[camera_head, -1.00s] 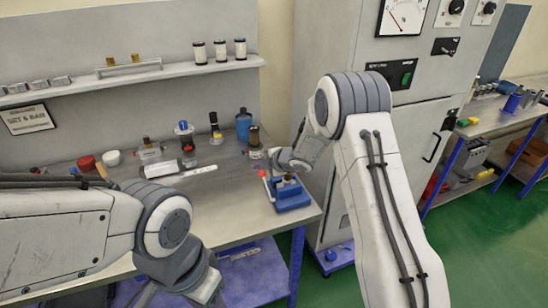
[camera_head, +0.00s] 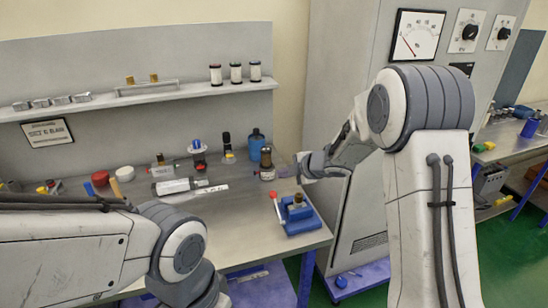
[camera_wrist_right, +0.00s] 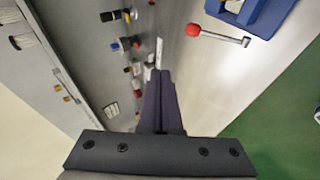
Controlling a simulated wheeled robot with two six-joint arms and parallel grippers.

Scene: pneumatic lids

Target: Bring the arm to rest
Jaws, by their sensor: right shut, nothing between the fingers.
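My right arm (camera_head: 430,180) comes in from the right, with its elbow high in front of the grey cabinet and its forearm reaching down and left. My right gripper (camera_head: 285,171) is over the back right of the metal bench. In the right wrist view its dark fingers (camera_wrist_right: 160,82) are together, with nothing held between them. A blue fixture (camera_head: 301,224) with a red-knobbed lever (camera_head: 275,199) stands on the bench, below and apart from the gripper. My left arm (camera_head: 75,245) crosses the lower left; its gripper is out of view.
More small parts and a red lid (camera_head: 100,178) lie along the bench's back. A shelf (camera_head: 140,97) runs above. The bench's front middle is largely clear.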

